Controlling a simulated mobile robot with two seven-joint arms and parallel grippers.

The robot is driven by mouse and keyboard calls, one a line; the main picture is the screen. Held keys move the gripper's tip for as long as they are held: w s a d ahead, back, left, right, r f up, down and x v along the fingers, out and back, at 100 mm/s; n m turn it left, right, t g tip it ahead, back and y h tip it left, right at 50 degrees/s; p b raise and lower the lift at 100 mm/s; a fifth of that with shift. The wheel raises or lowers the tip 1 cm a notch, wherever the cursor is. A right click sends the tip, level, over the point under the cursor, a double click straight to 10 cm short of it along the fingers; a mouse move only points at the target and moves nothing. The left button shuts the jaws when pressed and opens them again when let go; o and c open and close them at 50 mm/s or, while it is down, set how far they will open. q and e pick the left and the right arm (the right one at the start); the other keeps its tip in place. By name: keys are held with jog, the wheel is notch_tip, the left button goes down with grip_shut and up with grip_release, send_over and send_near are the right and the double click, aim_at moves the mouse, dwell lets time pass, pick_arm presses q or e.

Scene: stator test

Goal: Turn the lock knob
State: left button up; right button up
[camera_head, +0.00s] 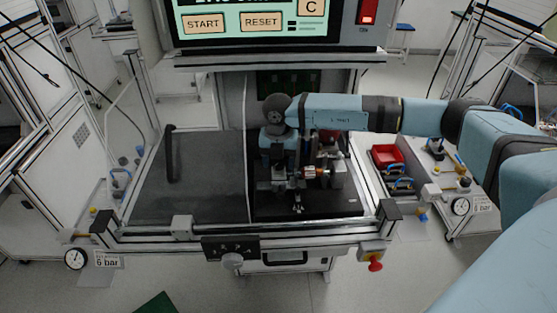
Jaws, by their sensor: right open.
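A round grey knob (232,260) sits on a black lettered plate (230,246) at the front edge of the test bench. It may be the lock knob, but its lettering is too small to read surely. My right arm reaches in from the right, and my right gripper (297,206) points down over the dark right half of the bench. It is open, behind and to the right of the grey knob and apart from it. A small fixture with metal and copper-coloured parts (312,172) stands close to the gripper; contact cannot be told. My left gripper is not in view.
A screen with START and RESET buttons (260,20) hangs above the bench. A black upright handle (170,153) stands at left. A red knob (375,265) is at the front right corner. A pressure gauge (75,258) and a red bin (386,155) flank the bench.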

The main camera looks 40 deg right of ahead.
jog(key=shift+f, duration=0.1)
jog(key=c, duration=0.9)
